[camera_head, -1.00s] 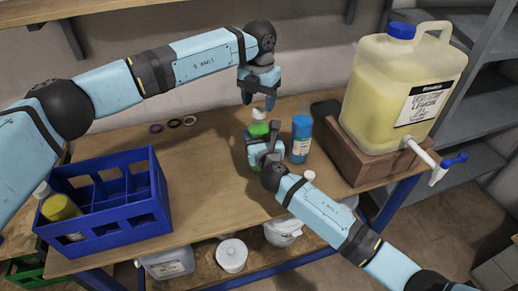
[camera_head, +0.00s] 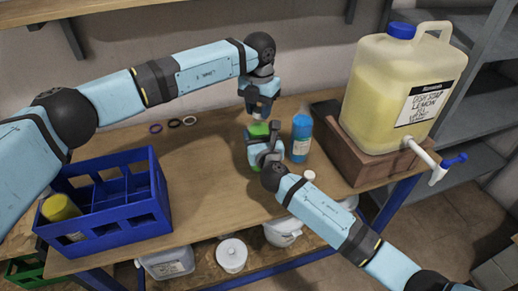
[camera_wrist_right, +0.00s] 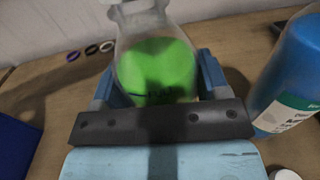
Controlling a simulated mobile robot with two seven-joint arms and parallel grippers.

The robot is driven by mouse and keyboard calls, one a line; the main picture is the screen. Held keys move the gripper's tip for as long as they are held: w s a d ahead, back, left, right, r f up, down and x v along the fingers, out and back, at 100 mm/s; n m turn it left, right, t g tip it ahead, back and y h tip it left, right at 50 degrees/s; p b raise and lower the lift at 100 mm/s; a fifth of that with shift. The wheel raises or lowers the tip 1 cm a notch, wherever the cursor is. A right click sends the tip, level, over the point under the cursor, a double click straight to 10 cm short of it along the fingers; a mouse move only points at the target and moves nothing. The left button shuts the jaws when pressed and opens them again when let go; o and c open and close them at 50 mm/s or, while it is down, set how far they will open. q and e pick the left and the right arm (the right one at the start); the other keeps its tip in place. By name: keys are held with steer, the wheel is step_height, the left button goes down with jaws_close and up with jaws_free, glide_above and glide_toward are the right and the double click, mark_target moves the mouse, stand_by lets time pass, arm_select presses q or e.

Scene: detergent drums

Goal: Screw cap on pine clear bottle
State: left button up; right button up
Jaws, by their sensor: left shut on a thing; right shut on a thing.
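The clear bottle (camera_head: 256,131) with green contents stands upright on the table. My right gripper (camera_head: 264,153) is shut around its body; in the right wrist view the fingers flank the bottle (camera_wrist_right: 155,70). The bottle's neck runs out of the top of that view. My left gripper (camera_head: 259,113) points down directly above the bottle. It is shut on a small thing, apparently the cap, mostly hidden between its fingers. I cannot tell whether the cap touches the neck.
A blue bottle (camera_head: 301,138) stands close to the right, with a small white cap-like thing (camera_head: 309,175) in front. A blue crate (camera_head: 120,225) holds a yellow bottle (camera_head: 60,207). A large jug (camera_head: 390,95) stands on a box (camera_head: 362,160). Several rings (camera_head: 174,123) lie at the back.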

arm_select(q)
steer(key=o, duration=1.1)
steer(key=shift+r, duration=0.1)
step_height(320, 180, up, 12)
steer(key=shift+f, duration=0.1)
arm_select(e)
steer(key=o, duration=1.8)
arm_select(q)
steer(key=shift+r+p, duration=0.5)
arm_select(e)
steer(key=v, duration=1.3)
steer(key=shift+s, duration=0.4)
